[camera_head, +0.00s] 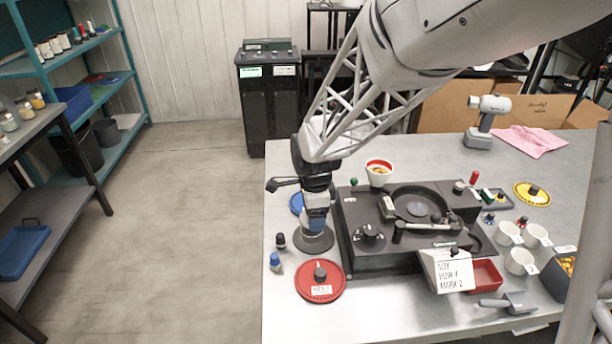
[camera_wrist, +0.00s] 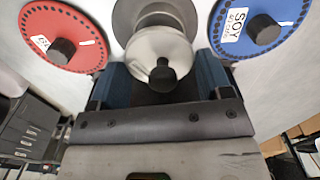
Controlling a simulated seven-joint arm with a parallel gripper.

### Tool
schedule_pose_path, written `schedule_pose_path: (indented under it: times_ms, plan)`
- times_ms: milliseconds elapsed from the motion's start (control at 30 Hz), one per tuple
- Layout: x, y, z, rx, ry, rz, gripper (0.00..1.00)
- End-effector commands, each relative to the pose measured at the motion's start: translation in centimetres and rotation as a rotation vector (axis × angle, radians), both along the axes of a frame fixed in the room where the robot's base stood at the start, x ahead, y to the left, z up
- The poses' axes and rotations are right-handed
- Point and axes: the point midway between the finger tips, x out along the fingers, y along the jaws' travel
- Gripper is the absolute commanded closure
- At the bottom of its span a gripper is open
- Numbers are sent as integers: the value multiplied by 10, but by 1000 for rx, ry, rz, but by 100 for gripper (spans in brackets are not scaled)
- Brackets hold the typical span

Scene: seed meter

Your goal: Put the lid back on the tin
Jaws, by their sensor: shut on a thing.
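My gripper (camera_head: 317,212) points down at the left part of the table, left of the black seed meter. In the wrist view its two blue fingers (camera_wrist: 163,88) are shut on a rounded grey metal piece (camera_wrist: 150,50) with a black knob (camera_wrist: 163,76). A wider grey round base (camera_head: 313,241) shows beneath it; the fingers partly hide where the two meet. I cannot tell which grey part is the lid and which the tin, or whether they touch.
A red disc (camera_head: 319,285) lies in front and a blue disc (camera_head: 297,203) behind, both close to my gripper. Two small knobbed pieces (camera_head: 276,260) stand at the left edge. The seed meter (camera_head: 360,262) blocks the right side.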

Motion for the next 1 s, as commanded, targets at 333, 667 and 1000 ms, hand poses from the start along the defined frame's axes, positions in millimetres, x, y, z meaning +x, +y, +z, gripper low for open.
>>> schedule_pose_path:
  times_ms: [333, 667, 1000]
  plan:
    - [0, 0, -22, 0, 2, 0, 51]
    - [0, 0, -27, 0, 0, 0, 51]
    - [0, 0, -27, 0, 0, 0, 51]
